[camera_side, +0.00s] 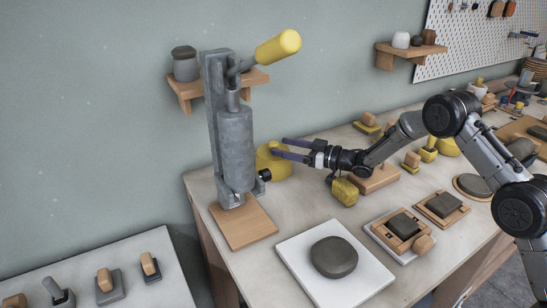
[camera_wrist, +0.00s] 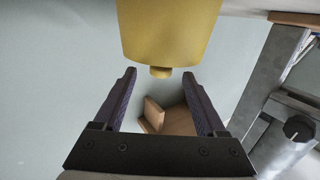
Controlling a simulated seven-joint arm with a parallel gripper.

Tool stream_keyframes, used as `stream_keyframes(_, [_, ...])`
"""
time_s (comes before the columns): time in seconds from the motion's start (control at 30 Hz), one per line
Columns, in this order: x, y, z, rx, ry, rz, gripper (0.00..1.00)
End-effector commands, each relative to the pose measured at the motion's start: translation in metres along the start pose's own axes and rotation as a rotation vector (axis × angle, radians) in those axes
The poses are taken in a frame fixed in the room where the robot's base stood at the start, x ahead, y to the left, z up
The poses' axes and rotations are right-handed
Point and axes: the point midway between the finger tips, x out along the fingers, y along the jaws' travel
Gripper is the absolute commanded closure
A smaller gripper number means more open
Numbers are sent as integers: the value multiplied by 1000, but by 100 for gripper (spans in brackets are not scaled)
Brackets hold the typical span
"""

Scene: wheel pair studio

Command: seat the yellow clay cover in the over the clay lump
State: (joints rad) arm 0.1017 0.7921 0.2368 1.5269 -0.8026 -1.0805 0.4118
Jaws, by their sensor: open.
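The yellow clay cover (camera_side: 272,166) looks like a rounded yellow body standing on the table beside the grey press. In the wrist view the yellow body (camera_wrist: 170,28) fills the top middle, with a small knob (camera_wrist: 160,72) pointing toward my gripper. My gripper (camera_side: 280,147) is open, its two dark fingers reaching to the yellow body from the right. In the wrist view the knob lies just past and between the fingertips (camera_wrist: 160,78); nothing is held. The clay lump (camera_side: 334,257) is a dark grey round disc lying uncovered on a white board (camera_side: 292,252) at the front.
A tall grey press (camera_side: 236,140) with a yellow handle (camera_side: 278,47) stands close left of my gripper on a wooden base (camera_side: 243,228). A yellow block (camera_side: 344,191) sits below my wrist. Wooden trays with dark slabs (camera_side: 403,225) lie right of the white board.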

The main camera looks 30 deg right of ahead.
Motion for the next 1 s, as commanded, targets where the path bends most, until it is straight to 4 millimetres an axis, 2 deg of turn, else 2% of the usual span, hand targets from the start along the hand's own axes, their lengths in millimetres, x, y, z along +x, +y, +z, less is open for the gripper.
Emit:
stream_keyframes(0.1, [22, -2, -3, -5, 5, -4, 26])
stream_keyframes(0.23, [36, -1, -2, -3, 4, -3, 26])
stream_keyframes(0.57, [42, -1, -3, -3, 4, -2, 28])
stream_keyframes(0.9, [41, -1, -3, -2, 3, -2, 89])
stream_keyframes(0.97, [41, -1, -3, -2, 4, -2, 100])
stream_keyframes(1.0, [41, -1, -3, -2, 3, -2, 100])
